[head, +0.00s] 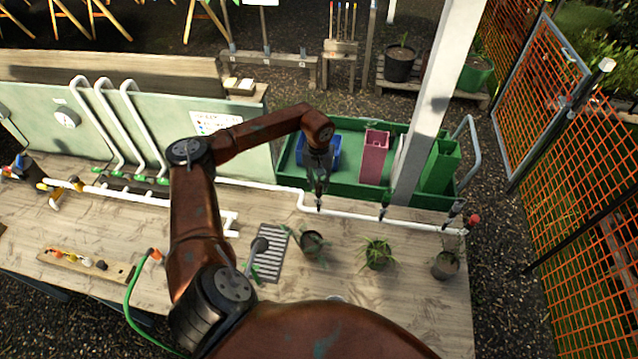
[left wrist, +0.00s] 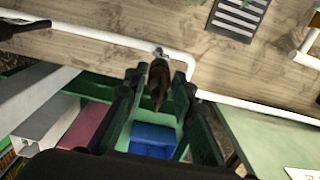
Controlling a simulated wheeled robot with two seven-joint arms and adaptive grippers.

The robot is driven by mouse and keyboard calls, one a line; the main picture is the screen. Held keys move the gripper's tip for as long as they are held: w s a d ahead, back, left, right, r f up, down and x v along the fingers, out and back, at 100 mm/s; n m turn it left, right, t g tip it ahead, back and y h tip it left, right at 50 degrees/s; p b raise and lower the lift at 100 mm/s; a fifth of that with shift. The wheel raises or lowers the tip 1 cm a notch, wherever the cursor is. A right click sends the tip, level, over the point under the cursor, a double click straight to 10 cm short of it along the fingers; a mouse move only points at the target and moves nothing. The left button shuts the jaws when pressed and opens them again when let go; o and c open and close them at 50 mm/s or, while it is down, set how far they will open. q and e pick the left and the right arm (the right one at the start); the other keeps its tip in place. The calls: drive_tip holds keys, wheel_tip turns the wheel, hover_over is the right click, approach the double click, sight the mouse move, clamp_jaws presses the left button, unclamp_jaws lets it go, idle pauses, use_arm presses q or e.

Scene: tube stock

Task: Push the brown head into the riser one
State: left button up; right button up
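My left gripper (head: 319,182) points down over the white pipe (head: 345,213) near the back edge of the wooden table. In the left wrist view, its two dark green fingers (left wrist: 158,88) close around the brown head (left wrist: 159,84), which appears held between them. The head's far end is close to a white pipe fitting (left wrist: 160,52), and I cannot tell whether it touches or is seated. Further along the pipe, small dark fittings stand up (head: 383,212). My right gripper is out of view.
A green tray (head: 290,165) behind the table holds blue, pink and green bins, beside a white post (head: 428,110). Potted plants (head: 378,252) stand at the table's front right. A slatted grate (head: 271,250) and a wooden holder with small coloured heads (head: 115,270) lie further left.

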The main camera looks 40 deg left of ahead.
use_arm(q)
drive_tip(key=o, duration=0.3)
drive_tip(key=shift+o, duration=0.2)
drive_tip(key=shift+r, duration=0.2)
